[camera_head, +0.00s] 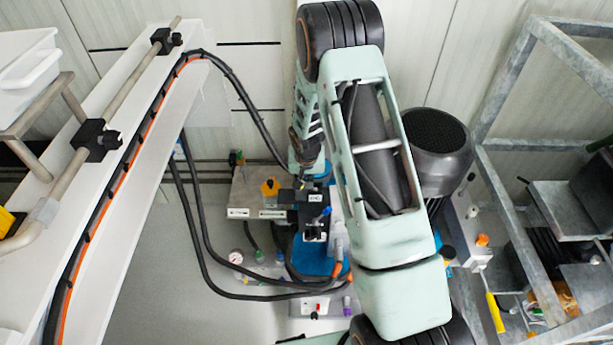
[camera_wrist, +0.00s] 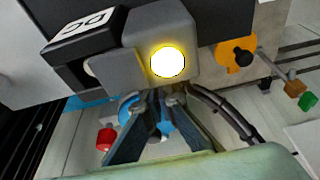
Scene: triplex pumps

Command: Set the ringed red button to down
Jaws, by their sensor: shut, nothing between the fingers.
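My gripper (camera_wrist: 157,97) shows in the wrist view with its two dark fingers drawn together at the tips, shut and empty. The tips are close to the lower edge of a grey block that carries a bright round disc with a yellow glow (camera_wrist: 168,62). A red knob (camera_wrist: 105,138) shows left of the fingers, apart from them. I cannot make out a ring on it or tell whether it is the task's button. In the head view, a small red part (camera_head: 323,303) sits on a pale block at the bottom. My fingertips cannot be clearly made out there.
A black box with white marks (camera_wrist: 88,45) adjoins the grey block. An orange plate with a black knob (camera_wrist: 237,54) is to its right. Black hoses (camera_head: 205,235) loop left of the pump. A dark motor (camera_head: 430,150) and a metal frame (camera_head: 500,185) stand right.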

